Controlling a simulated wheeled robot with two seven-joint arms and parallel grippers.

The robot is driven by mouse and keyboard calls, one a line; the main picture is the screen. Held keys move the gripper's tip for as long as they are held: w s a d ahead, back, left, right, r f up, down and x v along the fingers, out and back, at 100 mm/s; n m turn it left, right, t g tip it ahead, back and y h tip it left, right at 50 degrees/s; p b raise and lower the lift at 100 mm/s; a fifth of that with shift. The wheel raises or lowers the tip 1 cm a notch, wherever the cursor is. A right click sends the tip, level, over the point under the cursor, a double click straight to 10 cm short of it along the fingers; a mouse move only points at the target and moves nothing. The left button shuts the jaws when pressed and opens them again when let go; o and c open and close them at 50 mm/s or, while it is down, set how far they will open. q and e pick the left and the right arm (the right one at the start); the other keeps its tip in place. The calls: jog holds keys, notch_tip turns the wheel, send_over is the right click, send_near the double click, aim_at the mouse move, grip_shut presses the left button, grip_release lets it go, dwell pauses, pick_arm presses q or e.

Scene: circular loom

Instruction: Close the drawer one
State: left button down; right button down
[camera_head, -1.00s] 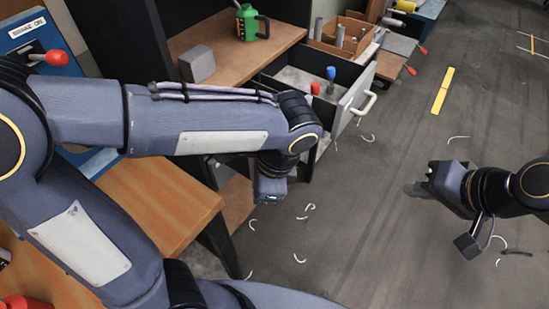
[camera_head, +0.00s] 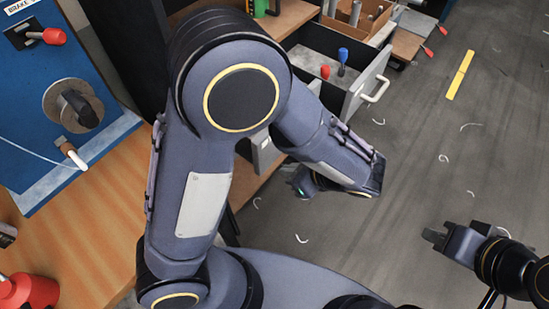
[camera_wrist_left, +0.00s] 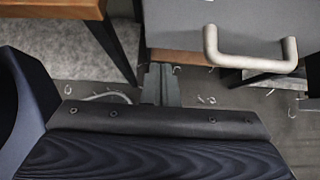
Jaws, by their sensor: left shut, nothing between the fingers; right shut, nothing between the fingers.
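An open drawer (camera_head: 366,84) with a pale grey front and a light handle (camera_head: 375,90) sticks out from the bench in the head view. Inside it are a red-handled tool (camera_head: 325,72) and a blue-handled tool (camera_head: 342,56). In the left wrist view a grey drawer front (camera_wrist_left: 225,18) with a handle (camera_wrist_left: 250,58) is close ahead. My left gripper (camera_wrist_left: 160,70) is shut and empty, below and left of that handle, apart from it. In the head view its fingers are hidden behind my forearm. My right gripper (camera_head: 432,238) is shut and empty over the floor.
A blue panel (camera_head: 30,130) with a red lever (camera_head: 54,36) and a wooden table (camera_head: 90,240) stand at the left. A crate (camera_head: 362,22) sits beyond the drawer.

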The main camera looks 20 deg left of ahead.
aim_at(265, 161)
pick_arm(q)
jog(key=shift+w+a+f+p, duration=0.1)
jog(key=shift+w+a+p, duration=0.15)
jog(key=shift+a, duration=0.45)
jog(key=shift+w+a+f+p, duration=0.1)
jog(key=shift+w+a, duration=0.15)
jog(key=shift+a, duration=0.5)
jog(key=shift+w+a+f+p, duration=0.1)
jog(key=shift+w+a+p, duration=0.15)
jog(key=shift+a, duration=0.45)
jog(key=shift+a, duration=0.15)
jog(key=w+a, duration=0.2)
jog(key=a, duration=0.3)
jog(key=w+a, duration=0.2)
jog(key=a, duration=0.3)
jog(key=w+a+b, duration=0.1)
jog(key=w+a, duration=0.1)
jog(key=a, duration=0.4)
jog(key=shift+a+r, duration=0.1)
jog(key=shift+a, duration=0.1)
jog(key=shift+r, duration=0.1)
